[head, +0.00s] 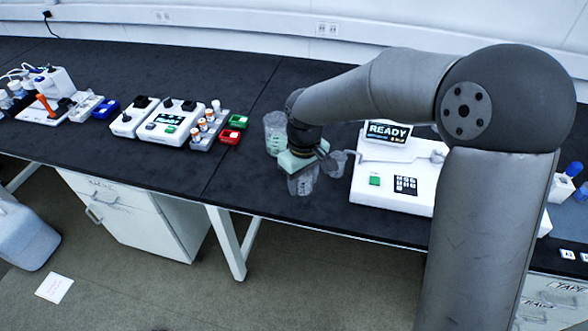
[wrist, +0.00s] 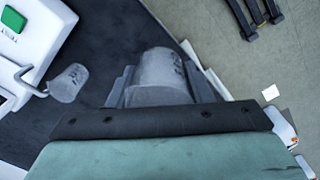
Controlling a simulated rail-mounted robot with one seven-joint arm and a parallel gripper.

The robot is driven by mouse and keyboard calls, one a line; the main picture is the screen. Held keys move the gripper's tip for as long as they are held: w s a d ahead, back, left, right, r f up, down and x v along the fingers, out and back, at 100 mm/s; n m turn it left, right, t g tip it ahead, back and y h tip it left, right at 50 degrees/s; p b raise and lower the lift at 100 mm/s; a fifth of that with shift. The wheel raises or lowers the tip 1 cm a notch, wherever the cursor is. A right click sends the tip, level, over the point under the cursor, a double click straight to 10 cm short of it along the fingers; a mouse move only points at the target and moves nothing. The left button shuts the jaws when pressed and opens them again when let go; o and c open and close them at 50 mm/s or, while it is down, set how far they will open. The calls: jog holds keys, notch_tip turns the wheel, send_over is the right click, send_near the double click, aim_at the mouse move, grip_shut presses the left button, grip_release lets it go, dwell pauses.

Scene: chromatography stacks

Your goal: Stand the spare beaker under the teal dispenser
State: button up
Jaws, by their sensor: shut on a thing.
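My gripper (head: 301,170) is shut on a clear beaker (head: 301,184) with dark markings, near the bench's front edge. In the wrist view the beaker (wrist: 157,72) sits between my two fingers (wrist: 157,88); its near part is hidden by the gripper. I cannot tell whether its base touches the bench. A white machine (head: 392,190) with a READY screen and a green button stands to the right. A smaller clear cup (head: 336,164) is beside it, close to a bent grey spout (wrist: 30,80). I cannot make out a clearly teal dispenser.
Another clear container (head: 274,128) with greenish contents stands just behind and left of my gripper.

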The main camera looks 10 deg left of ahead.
jog(key=shift+s+d+r, duration=0.2)
jog(key=shift+s+d, duration=0.1)
jog(key=shift+d, duration=0.05)
jog(key=w+d+f+m, duration=0.1)
jog(key=d+m, duration=0.2)
jog(key=d, duration=0.4)
jog(key=w+d+f+m, duration=0.1)
jog(key=w+d+m, duration=0.1)
jog(key=d, duration=0.6)
jog(key=w+d+m, duration=0.2)
jog(key=d+m, duration=0.3)
jog(key=d, duration=0.3)
jog(key=shift+w+f, duration=0.25)
jog(key=shift+f, duration=0.15)
jog(key=shift+d, duration=0.15)
